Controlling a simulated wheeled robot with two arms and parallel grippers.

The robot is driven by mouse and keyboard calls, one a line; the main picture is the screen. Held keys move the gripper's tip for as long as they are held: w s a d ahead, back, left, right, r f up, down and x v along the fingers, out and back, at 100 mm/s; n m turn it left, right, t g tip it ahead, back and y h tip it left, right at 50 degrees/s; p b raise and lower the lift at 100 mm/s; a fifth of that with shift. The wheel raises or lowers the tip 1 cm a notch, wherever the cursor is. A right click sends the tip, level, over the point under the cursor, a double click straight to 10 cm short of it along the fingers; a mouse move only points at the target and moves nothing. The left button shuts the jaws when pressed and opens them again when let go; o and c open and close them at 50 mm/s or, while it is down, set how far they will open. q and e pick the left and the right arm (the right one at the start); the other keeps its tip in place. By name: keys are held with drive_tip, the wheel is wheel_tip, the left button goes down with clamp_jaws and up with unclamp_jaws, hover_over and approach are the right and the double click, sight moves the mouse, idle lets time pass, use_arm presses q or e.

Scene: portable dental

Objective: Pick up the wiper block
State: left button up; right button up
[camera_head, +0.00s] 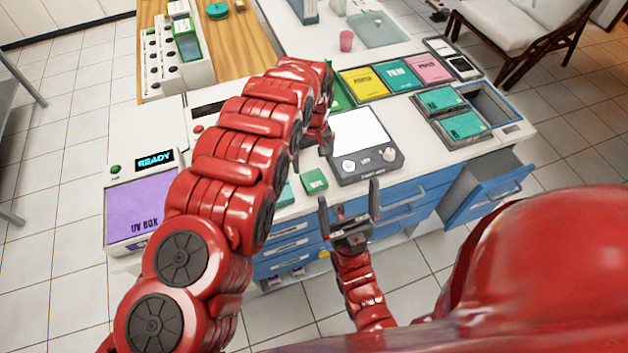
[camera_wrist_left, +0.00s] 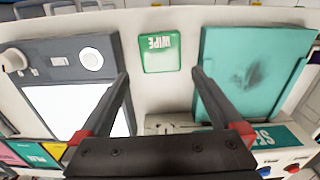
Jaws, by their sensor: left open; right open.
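The wiper block is a small green block marked WIPE (camera_wrist_left: 160,53). In the head view it (camera_head: 314,181) lies on the white counter near its front edge, just left of the grey device. My left gripper (camera_head: 322,140) is mostly hidden behind its own arm in the head view. In the left wrist view my left gripper (camera_wrist_left: 160,74) is open and empty, and the block shows beyond and between its fingertips, apart from them. My right gripper (camera_head: 348,207) is open and empty in front of the drawers, below the counter edge.
A grey device with a white panel and knobs (camera_head: 363,145) stands right of the block. A teal panel with a dark smudge (camera_wrist_left: 252,75) lies on its other side. A purple UV box (camera_head: 140,210) stands left. An open blue drawer (camera_head: 490,190) juts out at right.

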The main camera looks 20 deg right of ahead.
sight(314, 179)
use_arm(q)
drive_tip(key=shift+f, duration=0.6)
drive_tip(key=shift+f+p, duration=0.2)
drive_tip(key=shift+p, duration=0.25)
drive_tip(key=f+p, duration=0.1)
drive_tip(key=s+f+p, duration=0.1)
drive_tip(key=f, duration=0.1)
drive_tip(key=shift+s, duration=0.15)
drive_tip(key=shift+f, duration=0.9)
drive_tip(key=c, duration=1.3)
